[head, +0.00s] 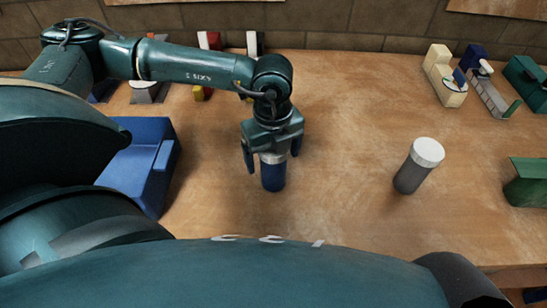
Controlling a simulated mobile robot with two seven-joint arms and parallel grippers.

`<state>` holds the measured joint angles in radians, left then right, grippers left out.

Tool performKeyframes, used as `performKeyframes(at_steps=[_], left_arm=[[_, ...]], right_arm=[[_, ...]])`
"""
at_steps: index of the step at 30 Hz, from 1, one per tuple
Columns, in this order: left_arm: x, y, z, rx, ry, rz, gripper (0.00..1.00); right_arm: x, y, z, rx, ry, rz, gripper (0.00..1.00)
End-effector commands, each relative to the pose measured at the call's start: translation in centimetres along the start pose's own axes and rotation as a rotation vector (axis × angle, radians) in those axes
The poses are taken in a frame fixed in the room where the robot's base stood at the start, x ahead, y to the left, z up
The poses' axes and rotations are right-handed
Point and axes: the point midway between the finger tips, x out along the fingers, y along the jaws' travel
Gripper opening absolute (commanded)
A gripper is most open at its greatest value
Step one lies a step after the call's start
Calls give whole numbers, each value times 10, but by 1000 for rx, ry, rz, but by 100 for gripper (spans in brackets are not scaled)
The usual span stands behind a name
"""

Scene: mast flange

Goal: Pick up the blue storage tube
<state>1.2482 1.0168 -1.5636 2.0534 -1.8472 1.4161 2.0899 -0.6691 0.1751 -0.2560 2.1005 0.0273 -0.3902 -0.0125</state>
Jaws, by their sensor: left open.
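The blue storage tube (273,176) stands upright on the wooden table, with a pale grey band or cap at its top. My left gripper (271,157) points down over it, with one finger on each side of the tube's upper part. The fingers look open, and I cannot tell whether either touches the tube. The top of the tube is partly hidden by the gripper. My right gripper is not in view.
A grey tube with a white cap (417,167) stands to the right on the table (340,130). A blue box (145,163) lies to the left, partly behind my arm. A green box (528,182) is at the right edge. Small devices line the back.

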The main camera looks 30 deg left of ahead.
Motion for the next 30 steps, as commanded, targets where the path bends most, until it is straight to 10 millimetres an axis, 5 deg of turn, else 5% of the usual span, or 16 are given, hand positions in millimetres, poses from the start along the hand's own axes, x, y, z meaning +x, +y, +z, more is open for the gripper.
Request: performKeyframes(at_steps=[6, 25, 30], left_arm=[[0, 0, 0, 0, 0, -1, 82], [0, 0, 0, 0, 0, 0, 31], [-1, -1, 0, 1, 0, -1, 31]], right_arm=[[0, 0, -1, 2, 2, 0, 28], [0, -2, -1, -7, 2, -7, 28], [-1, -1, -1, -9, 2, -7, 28]])
